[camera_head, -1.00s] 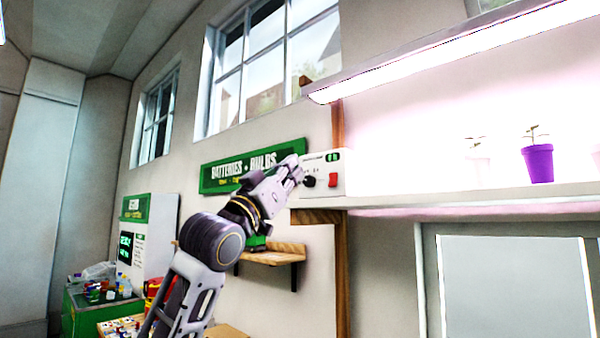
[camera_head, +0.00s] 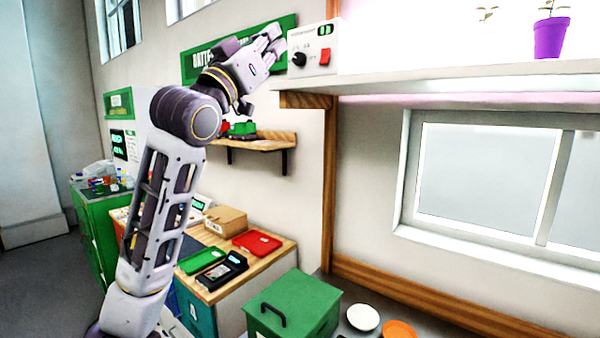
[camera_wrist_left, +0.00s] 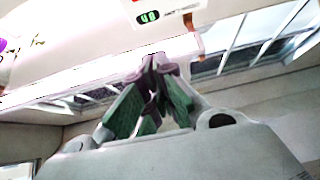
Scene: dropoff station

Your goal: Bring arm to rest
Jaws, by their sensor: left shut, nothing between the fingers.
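My left arm rises from the lower left in the head view, with its left gripper (camera_head: 272,42) raised just left of the white control box (camera_head: 316,48). The gripper is shut and empty. In the left wrist view its fingers (camera_wrist_left: 152,66) with green pads come together at the tips, with nothing between them. The control box has a black knob, a red switch and a small green display, and stands at the left end of the shelf (camera_head: 420,82). The gripper looks apart from the box, though the gap in depth is hard to judge. My right gripper is not in view.
A purple pot (camera_head: 551,37) stands on the shelf. Below are a wooden table (camera_head: 283,262) with a red tray (camera_head: 257,243), a green lidded box (camera_head: 293,305), a white plate (camera_head: 363,318) and an orange plate (camera_head: 398,329). A small wooden wall shelf (camera_head: 262,146) sits behind my arm.

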